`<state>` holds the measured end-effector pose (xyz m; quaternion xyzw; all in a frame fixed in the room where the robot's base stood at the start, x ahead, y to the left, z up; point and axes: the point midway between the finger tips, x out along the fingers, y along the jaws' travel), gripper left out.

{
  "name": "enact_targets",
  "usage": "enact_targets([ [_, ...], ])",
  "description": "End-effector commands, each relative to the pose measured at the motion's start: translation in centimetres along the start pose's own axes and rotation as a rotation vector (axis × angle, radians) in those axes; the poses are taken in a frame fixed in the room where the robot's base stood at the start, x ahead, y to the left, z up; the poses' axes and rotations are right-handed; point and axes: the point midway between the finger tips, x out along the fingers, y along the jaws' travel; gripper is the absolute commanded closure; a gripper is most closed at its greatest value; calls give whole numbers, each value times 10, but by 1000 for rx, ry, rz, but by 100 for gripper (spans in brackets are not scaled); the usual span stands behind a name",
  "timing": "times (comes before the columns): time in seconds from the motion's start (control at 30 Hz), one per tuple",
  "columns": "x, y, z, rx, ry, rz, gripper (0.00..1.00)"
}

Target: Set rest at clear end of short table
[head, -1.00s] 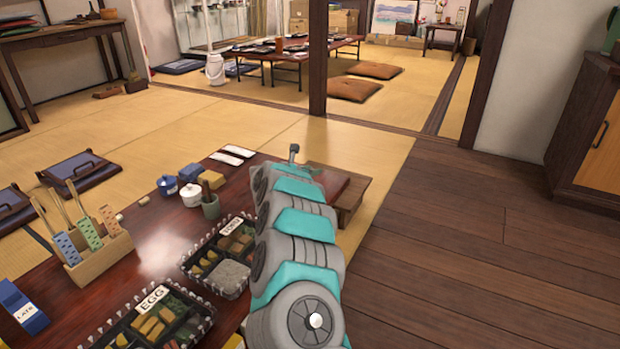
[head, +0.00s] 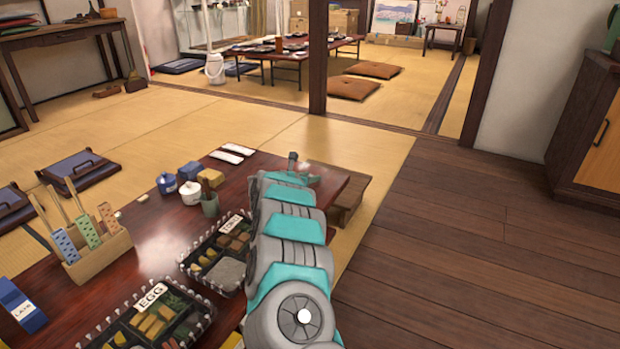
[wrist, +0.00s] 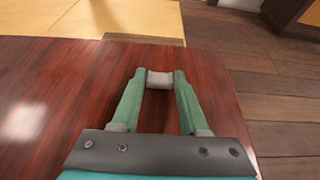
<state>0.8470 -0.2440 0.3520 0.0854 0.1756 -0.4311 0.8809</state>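My gripper (wrist: 160,80) has two green fingers. Between their tips is a small grey rest (wrist: 160,78), touched on both sides. It is over the dark red lacquered table (wrist: 60,80), near its far right end; I cannot tell whether it touches the surface. The table top around the fingers is bare in the wrist view. In the head view my arm hides part of the table (head: 150,225), and the rest is too small to make out clearly.
Two white packets (head: 232,152), pots (head: 190,192), food boxes labelled EGG (head: 150,318) and TOFU (head: 220,250), and a utensil holder (head: 98,255) stand left of my arm. A wooden step (head: 350,195) adjoins the table's end. The plank floor (head: 460,250) at right is clear.

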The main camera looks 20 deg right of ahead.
Motion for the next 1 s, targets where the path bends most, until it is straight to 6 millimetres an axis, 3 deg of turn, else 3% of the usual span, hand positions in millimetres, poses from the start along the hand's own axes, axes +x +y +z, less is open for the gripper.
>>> enact_targets([
  [0.23, 0, 0, 1, 0, 0, 0, 29],
  [0.63, -5, 0, 3, 2, 1, 1, 29],
  [1.0, -48, 1, 3, 2, 3, 3, 29],
])
